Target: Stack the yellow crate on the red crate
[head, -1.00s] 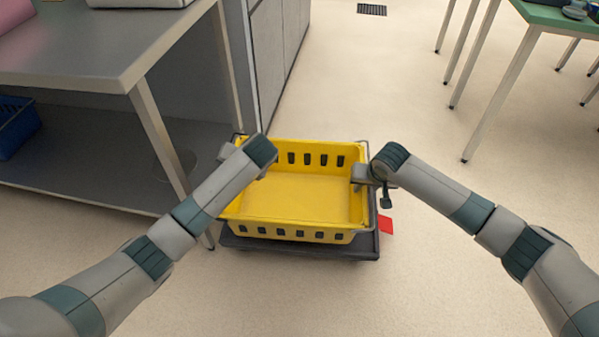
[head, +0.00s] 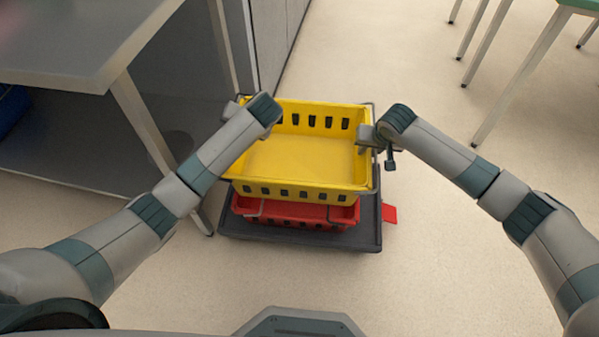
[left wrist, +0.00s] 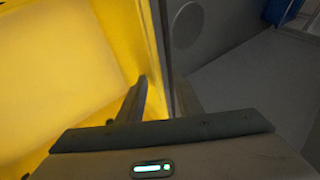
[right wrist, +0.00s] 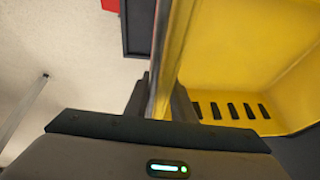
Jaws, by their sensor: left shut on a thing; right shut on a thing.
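The yellow crate (head: 300,160) is empty and roughly level, held between my two grippers in the head view. My left gripper (head: 240,108) is shut on its left rim, and the yellow wall also shows in the left wrist view (left wrist: 60,80). My right gripper (head: 367,140) is shut on its right rim, which runs between the fingers in the right wrist view (right wrist: 166,60). The red crate (head: 295,212) is below the yellow one, on a dark low platform (head: 368,225). Only its front part shows; the yellow crate hides the rest. I cannot tell whether the crates touch.
A grey metal table (head: 70,45) with a lower shelf stands close on the left, its leg (head: 145,120) near my left arm. A red tab (head: 389,213) sticks out at the platform's right. Open floor (head: 440,270) lies to the right, with table legs (head: 508,80) at upper right.

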